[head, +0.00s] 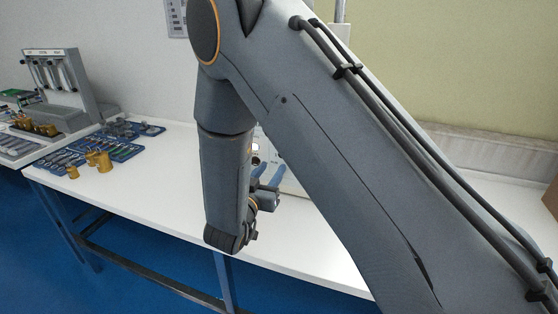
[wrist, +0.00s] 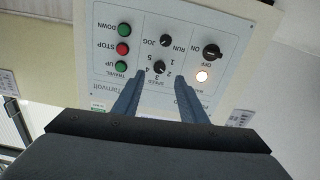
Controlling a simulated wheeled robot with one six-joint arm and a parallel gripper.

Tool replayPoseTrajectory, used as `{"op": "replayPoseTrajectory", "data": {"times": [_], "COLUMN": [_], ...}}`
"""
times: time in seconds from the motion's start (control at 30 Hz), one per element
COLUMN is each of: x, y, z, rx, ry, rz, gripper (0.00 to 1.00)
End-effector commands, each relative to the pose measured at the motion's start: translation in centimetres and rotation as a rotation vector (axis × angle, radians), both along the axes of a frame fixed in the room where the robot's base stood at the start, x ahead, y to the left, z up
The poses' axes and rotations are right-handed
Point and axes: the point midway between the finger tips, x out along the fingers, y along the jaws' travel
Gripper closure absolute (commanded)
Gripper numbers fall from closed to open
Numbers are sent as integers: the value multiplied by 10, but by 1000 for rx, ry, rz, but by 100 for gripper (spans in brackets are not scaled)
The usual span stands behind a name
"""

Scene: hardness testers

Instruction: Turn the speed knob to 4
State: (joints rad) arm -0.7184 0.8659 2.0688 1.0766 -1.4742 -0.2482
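The speed knob (wrist: 159,67) is a small black knob on a light grey control panel (wrist: 105,88), which appears upside down in the wrist view. Small numerals surround the knob, with the word SPEED beside it. Its exact pointer setting is too small to tell. My gripper (wrist: 160,77) is open, with two blue-grey fingers pointing at the panel. The knob shows between the fingertips; I cannot tell whether they touch it. In the head view my gripper (head: 269,178) is beside a small visible part of the panel; my arm hides the rest.
Near the speed knob are a RUN/JOG knob (wrist: 166,41), an ON/OFF knob (wrist: 211,52) and a lit white lamp (wrist: 202,76). A red STOP button (wrist: 123,48) sits between two green buttons. The white table (head: 150,190) has brass weights (head: 102,161) and blue trays at left.

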Motion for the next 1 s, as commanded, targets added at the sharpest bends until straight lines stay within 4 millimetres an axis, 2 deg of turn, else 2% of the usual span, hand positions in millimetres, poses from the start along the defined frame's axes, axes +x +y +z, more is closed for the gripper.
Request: {"op": "replayPoseTrajectory", "data": {"times": [0.4, 0.6, 0.83, 1.0], "x": [55, 65, 66, 65], "y": [-22, -25, -25, -25], "z": [1, 0, 0, 0], "rx": [2, 1, 1, 1], "ry": [2, 3, 3, 3], "rz": [0, 0, 1, 1], "gripper": [62, 62, 62, 90]}}
